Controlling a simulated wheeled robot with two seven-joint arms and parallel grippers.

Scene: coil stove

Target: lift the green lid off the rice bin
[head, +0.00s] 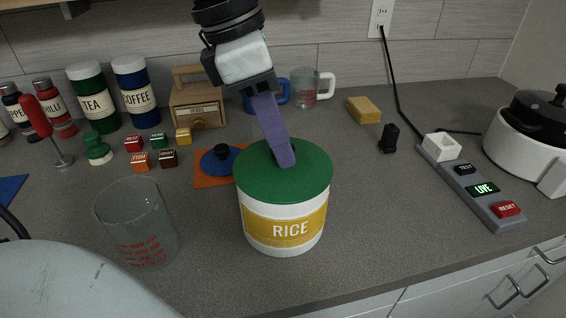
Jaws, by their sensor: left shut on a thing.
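The rice bin (288,230) is a white round canister with a yellow RICE label, upright on the grey counter. The green lid (310,175) sits on its top, with no clear gap between lid and bin. My left gripper (284,160) comes down from above with its purple finger at the middle of the lid. It is shut on the lid's knob, which is mostly hidden behind the finger. My right gripper is not in view.
A glass measuring jug (138,225) stands left of the bin. A blue lid (218,160) on an orange mat lies behind it. Canisters, a sponge (364,110) and a power strip (470,188) stand around.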

